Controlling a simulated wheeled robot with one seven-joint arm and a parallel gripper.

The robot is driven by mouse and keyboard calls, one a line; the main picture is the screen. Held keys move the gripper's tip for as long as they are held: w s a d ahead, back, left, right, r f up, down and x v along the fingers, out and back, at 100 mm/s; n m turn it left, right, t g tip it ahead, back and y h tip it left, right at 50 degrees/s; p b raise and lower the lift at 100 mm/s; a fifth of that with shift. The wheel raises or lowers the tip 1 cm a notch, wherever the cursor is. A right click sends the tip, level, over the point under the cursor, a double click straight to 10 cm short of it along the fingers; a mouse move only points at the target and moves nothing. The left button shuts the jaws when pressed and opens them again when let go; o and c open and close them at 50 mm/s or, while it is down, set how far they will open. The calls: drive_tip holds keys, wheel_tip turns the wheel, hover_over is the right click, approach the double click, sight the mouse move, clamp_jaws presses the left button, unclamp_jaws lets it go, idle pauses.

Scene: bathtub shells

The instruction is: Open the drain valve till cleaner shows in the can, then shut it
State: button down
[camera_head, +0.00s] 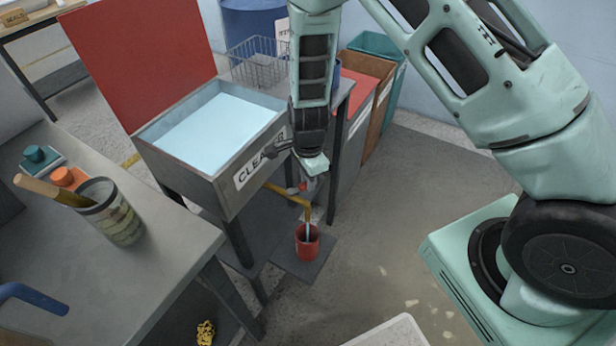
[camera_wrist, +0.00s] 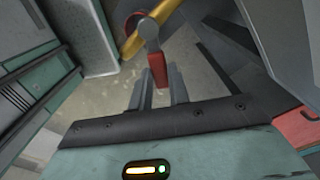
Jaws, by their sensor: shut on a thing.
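The grey tank marked CLEANER (camera_head: 228,188) holds pale blue liquid (camera_head: 213,122). A yellow drain pipe (camera_head: 292,197) comes out low on its side and bends down over a red can (camera_head: 307,252). A thin pale streak (camera_head: 308,230) runs from the pipe's mouth down into the can; the level inside is too small to tell. My gripper (camera_wrist: 159,83) is shut on the red valve handle (camera_wrist: 157,66), which sits between its fingers beside the yellow pipe (camera_wrist: 138,42). In the head view my gripper (camera_head: 306,186) is at the pipe, and the handle is mostly hidden.
The can stands on a dark low plate (camera_head: 295,266). A grey bench (camera_head: 150,255) at left holds a tin cup (camera_head: 112,215) with a wooden handle in it, and capped bottles. A wire basket (camera_head: 262,65) and several bins stand behind. Floor at right is open.

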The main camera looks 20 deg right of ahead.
drive_tip(key=c, duration=1.3)
unclamp_jaws()
drive_tip(key=shift+r, duration=0.1)
wheel_tip(320, 180, up, 17)
drive_tip(key=shift+r+p, duration=0.1)
drive_tip(key=shift+p, duration=0.7)
